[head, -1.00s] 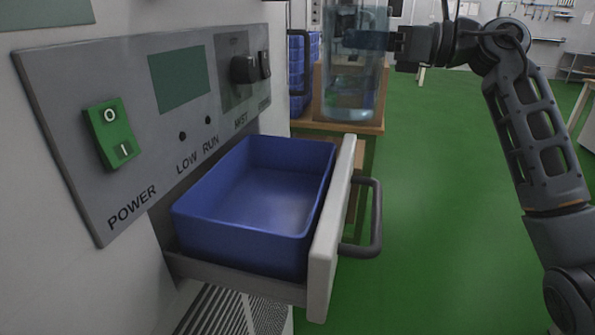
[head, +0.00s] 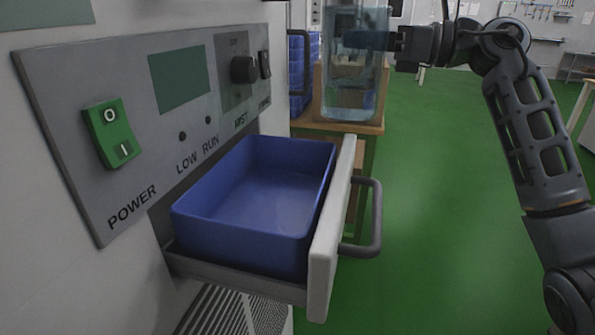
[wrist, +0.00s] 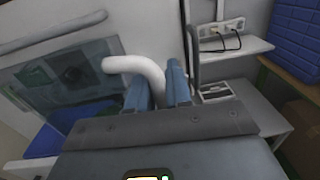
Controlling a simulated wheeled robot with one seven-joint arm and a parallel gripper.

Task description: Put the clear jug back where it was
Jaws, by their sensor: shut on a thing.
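The clear jug (head: 352,92) is a tall, see-through bluish vessel, upright at the top middle of the head view. Its top is cut off by the frame. Its base overlaps a wooden table top; I cannot tell whether it touches the wood or hangs just above it. My gripper (head: 382,41) comes in from the right at the jug's upper part. In the wrist view the two blue-grey fingers (wrist: 160,88) are shut on a white curved piece (wrist: 140,65), which looks like the jug's handle. The clear wall (wrist: 85,80) shows left of it.
A wooden table (head: 372,128) stands under the jug, with blue crates (head: 300,62) behind left. Nearer, an open drawer with a white front (head: 330,235) and dark handle holds an empty blue bin (head: 255,237). A control panel (head: 120,75) is on the left.

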